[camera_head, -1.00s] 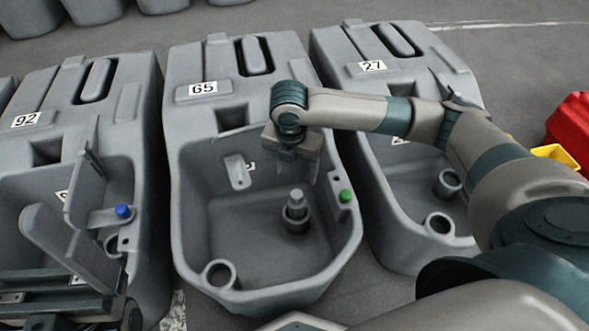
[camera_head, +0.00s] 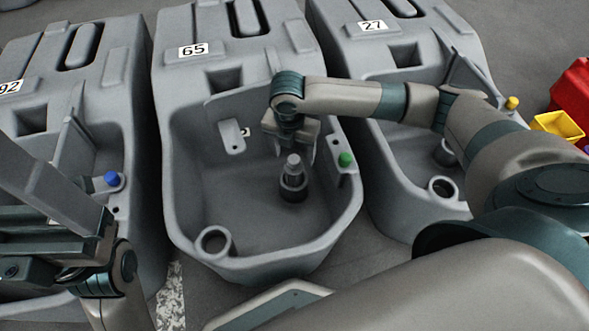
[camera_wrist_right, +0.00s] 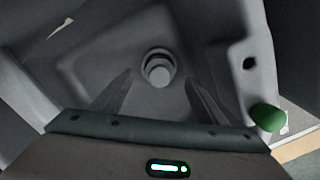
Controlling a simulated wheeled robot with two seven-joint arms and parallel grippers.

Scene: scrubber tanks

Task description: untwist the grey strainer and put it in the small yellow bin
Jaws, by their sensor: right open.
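The grey strainer (camera_head: 293,180) stands upright on the floor of the open basin of the grey tank marked 65 (camera_head: 245,235). In the right wrist view the strainer (camera_wrist_right: 158,68) shows as a round, stepped top. My right gripper (camera_head: 295,150) is open and empty above and just behind the strainer, apart from it. In the wrist view its two fingers (camera_wrist_right: 160,95) are spread, with the strainer beyond their tips. The small yellow bin (camera_head: 558,125) is at the far right. My left gripper (camera_head: 50,190) is at the lower left; its opening is unclear.
A green knob (camera_head: 345,159) sits on the basin's right rim, near my right gripper. A round opening (camera_head: 213,243) is at its front left. Similar tanks stand either side, with a blue knob (camera_head: 112,179) and a yellow knob (camera_head: 512,102). A red bin (camera_head: 575,92) stands by the yellow one.

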